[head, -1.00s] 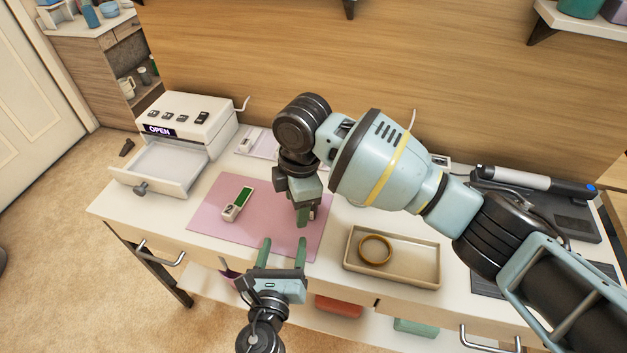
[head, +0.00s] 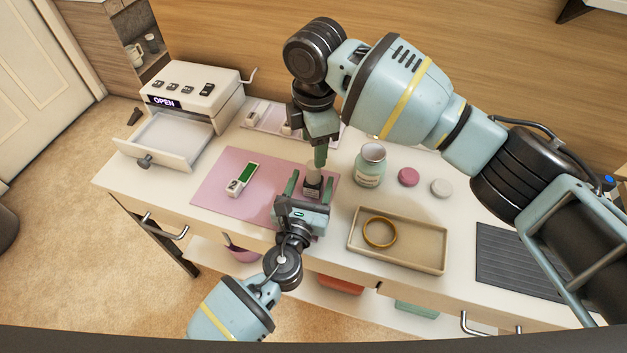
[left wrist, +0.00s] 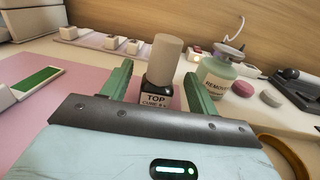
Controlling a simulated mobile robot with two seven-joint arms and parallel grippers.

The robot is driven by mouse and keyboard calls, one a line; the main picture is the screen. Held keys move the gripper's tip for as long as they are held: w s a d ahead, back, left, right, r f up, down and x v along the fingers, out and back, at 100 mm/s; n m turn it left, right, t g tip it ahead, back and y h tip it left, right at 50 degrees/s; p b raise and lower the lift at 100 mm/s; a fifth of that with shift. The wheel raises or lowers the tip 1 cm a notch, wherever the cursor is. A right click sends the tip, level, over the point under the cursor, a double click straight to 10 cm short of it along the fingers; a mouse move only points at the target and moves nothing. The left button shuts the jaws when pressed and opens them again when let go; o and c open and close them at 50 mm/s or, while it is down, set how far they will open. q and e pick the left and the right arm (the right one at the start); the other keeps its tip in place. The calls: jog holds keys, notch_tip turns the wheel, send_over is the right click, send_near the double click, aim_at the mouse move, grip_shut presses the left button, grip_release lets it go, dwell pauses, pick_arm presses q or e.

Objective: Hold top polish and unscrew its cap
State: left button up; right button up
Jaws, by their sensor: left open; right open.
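The top polish is a small dark bottle with a "TOP" label, standing upright on the pink mat (head: 222,183). It shows in the head view (head: 312,186) and in the left wrist view (left wrist: 157,98), where its tall beige cap (left wrist: 164,58) is clear. My left gripper (head: 306,188) is open, its green fingers on either side of the bottle; I cannot tell whether they touch it. My right gripper (head: 320,157) is open and points down right above the cap, partly hiding it in the head view.
A remover jar (head: 370,166) and pink (head: 408,177) and white (head: 441,188) round lids are right of the mat. A beige tray (head: 420,243) holds a gold ring (head: 380,232). A UV lamp box (head: 190,110) with open drawer stands left.

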pick_arm(q)
jog(key=shift+x, duration=1.15)
grip_shut()
